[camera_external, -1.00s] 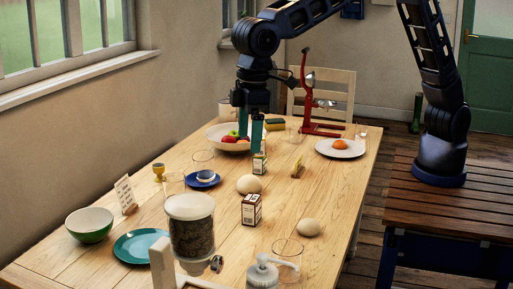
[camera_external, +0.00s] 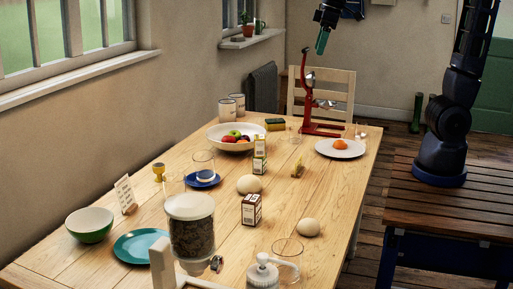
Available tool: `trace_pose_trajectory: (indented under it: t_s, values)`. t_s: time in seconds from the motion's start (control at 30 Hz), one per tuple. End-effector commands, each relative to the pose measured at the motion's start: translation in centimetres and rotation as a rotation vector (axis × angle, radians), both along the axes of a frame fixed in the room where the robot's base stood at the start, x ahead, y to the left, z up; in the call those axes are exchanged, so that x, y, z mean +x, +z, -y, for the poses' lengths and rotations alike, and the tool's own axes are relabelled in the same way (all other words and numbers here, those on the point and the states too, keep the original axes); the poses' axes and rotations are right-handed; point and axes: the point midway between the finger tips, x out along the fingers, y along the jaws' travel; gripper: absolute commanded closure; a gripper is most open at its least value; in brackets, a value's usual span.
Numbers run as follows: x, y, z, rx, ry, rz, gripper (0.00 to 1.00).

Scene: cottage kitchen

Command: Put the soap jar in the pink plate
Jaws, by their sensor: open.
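No plate in view looks clearly pink. A white pump-topped jar (camera_external: 263,275), possibly the soap jar, stands at the front edge, partly cut off. My gripper (camera_external: 321,42) is raised high beyond the table's far end, partly cut off by the top edge. It is open, with nothing seen in it.
A red stand (camera_external: 306,95) rises at the far end. A grain-filled dispenser (camera_external: 192,236) and a clear glass (camera_external: 288,255) crowd the front.

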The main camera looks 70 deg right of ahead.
Motion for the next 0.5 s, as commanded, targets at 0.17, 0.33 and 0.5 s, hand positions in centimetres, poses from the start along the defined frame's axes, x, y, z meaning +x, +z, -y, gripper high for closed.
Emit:
trace_pose_trajectory:
  t_s: [0.17,0.33,0.5]
  values:
    - [-4.4,-0.3,5.9,0.006,-0.075,0.037,0.17]
    - [-8.9,-1.4,10.4,0.008,-0.142,0.069,0.17]
    - [-13.3,-3.2,13.8,0.007,-0.205,0.103,0.17]
